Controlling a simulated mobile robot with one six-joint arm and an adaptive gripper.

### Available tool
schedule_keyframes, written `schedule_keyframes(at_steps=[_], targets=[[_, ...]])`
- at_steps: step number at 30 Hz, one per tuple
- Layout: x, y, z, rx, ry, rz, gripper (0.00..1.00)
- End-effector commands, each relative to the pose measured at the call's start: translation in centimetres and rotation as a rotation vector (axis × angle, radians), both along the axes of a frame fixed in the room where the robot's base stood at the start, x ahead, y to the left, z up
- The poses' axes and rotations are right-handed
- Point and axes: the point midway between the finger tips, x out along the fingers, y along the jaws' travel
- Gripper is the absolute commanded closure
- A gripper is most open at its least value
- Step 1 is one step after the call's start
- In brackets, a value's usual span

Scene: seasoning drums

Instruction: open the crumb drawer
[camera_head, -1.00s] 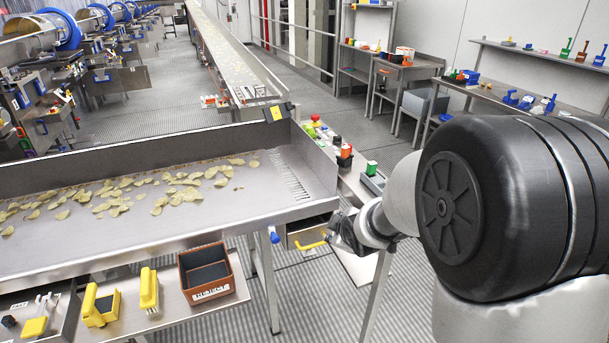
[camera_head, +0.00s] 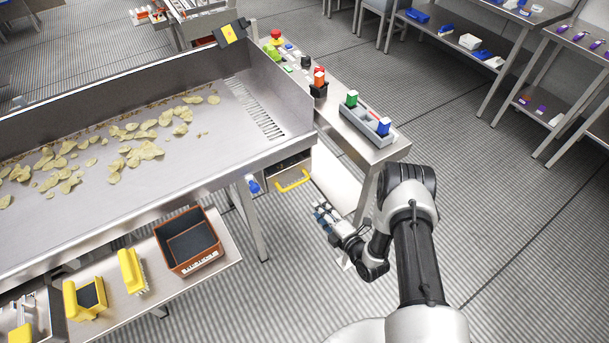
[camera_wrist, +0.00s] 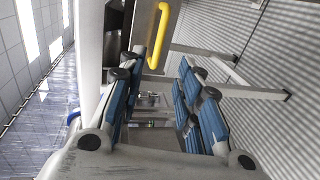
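The crumb drawer (camera_head: 283,170) is a metal box under the right end of the chip tray, with a yellow bar handle (camera_head: 293,181) on its front. It looks shut or nearly so. My gripper (camera_head: 322,212) is just right of and below the handle in the head view, apart from it. In the wrist view the yellow handle (camera_wrist: 158,36) stands ahead, beyond the blue-padded fingers (camera_wrist: 152,80). The fingers are spread wide with nothing between them. The drawer's inside is hidden.
The metal chip tray (camera_head: 215,130) stands above the drawer, on legs (camera_head: 250,222). A blue-handled valve (camera_head: 253,184) hangs left of the handle. A brown reject bin (camera_head: 190,240) sits lower left. The floor at right is clear.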

Motion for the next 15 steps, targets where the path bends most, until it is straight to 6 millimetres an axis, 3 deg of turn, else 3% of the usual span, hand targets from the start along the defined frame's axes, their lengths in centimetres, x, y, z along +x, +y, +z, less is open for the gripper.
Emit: schedule_keyframes(at_steps=[7,15], targets=[[1.5,1.4,-0.8,0.001,-0.012,0.006,0.68],[6.2,4.6,-2.0,0.001,-0.011,0.005,0.68]])
